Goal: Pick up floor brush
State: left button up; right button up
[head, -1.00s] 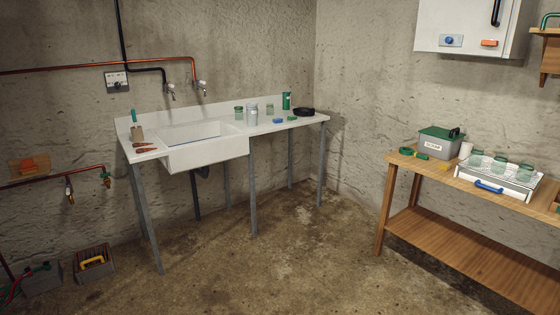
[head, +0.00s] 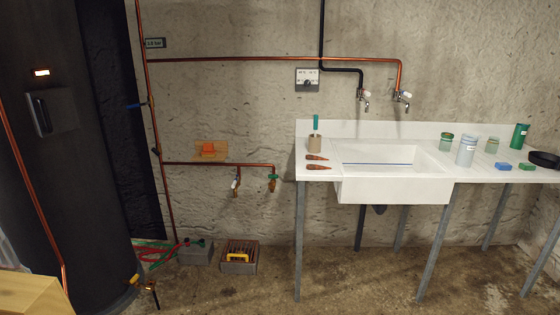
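I cannot make out a floor brush for certain. On the floor below the pipes stands a grey block or box with a slatted brown top (head: 241,247). A yellow handle-like piece (head: 238,257) is at its front; it may belong to a brush, but it is too small to tell. Two small brown-orange tools (head: 318,167) lie on the left end of the white sink counter (head: 385,179), beside a tan cup (head: 314,143) with a green-handled item in it. Neither of my grippers shows in the head view.
A large dark tank (head: 70,150) stands at the left. Another grey block (head: 196,252) with red and green hose (head: 150,249) lies near its foot. A wooden surface edge (head: 32,294) is at the lower left. Floor in front of the sink (head: 392,190) is clear.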

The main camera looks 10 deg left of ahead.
aim_at(208, 152)
jog(key=i+u, duration=0.2)
jog(key=i, duration=0.4)
jog(key=i+u, duration=0.2)
jog(key=i, duration=0.4)
jog(key=i+l+u, duration=0.2)
jog(key=i, duration=0.4)
